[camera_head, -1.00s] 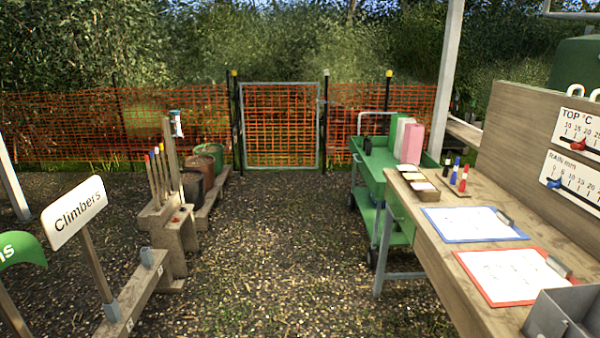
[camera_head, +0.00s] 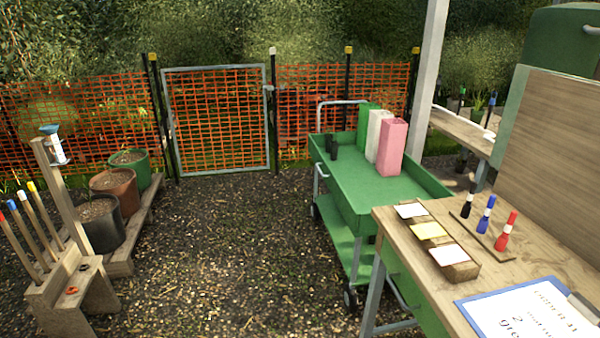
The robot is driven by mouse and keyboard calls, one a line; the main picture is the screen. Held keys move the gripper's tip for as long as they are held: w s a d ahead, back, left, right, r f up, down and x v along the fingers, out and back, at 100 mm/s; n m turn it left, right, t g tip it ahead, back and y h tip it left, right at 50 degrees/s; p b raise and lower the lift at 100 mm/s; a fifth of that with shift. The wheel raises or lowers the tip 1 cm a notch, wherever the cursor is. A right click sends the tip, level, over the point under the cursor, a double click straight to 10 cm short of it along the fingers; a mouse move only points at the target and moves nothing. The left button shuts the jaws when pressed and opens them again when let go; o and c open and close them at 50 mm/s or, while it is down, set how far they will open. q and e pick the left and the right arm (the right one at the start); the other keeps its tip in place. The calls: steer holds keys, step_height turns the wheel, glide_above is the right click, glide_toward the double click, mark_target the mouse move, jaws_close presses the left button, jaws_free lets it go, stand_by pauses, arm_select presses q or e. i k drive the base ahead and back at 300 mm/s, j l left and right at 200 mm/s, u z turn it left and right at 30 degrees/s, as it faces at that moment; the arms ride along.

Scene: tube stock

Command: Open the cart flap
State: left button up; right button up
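A green cart (camera_head: 385,187) with a raised rim and a lower shelf (camera_head: 340,228) stands right of the middle in the head view, behind the wooden bench. It has a grey push handle (camera_head: 341,103) at its far end and wheels below. Green, white and pink upright boxes (camera_head: 392,147) stand in its tray, with small dark cylinders (camera_head: 332,146) near its left rim. I cannot make out a separate flap on it; its near end is partly hidden by the bench. Neither of my grippers shows.
A wooden bench (camera_head: 395,222) with markers, a card block and a blue clipboard (camera_head: 500,292) fills the lower right. A gravel path (camera_head: 225,240) is clear in the middle. Pots on a plank and a tool stand (camera_head: 52,290) line the left. A mesh gate (camera_head: 218,120) stands behind.

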mark_target(351, 212)
steer(key=i+l+z, duration=0.2)
steer(key=i, duration=0.9)
steer(key=i+j+z, duration=0.1)
steer(key=z, duration=0.25)
steer(key=i+j+z, duration=0.1)
steer(key=z, duration=0.25)
steer(key=j+z, duration=0.2)
steer(key=z, duration=0.2)
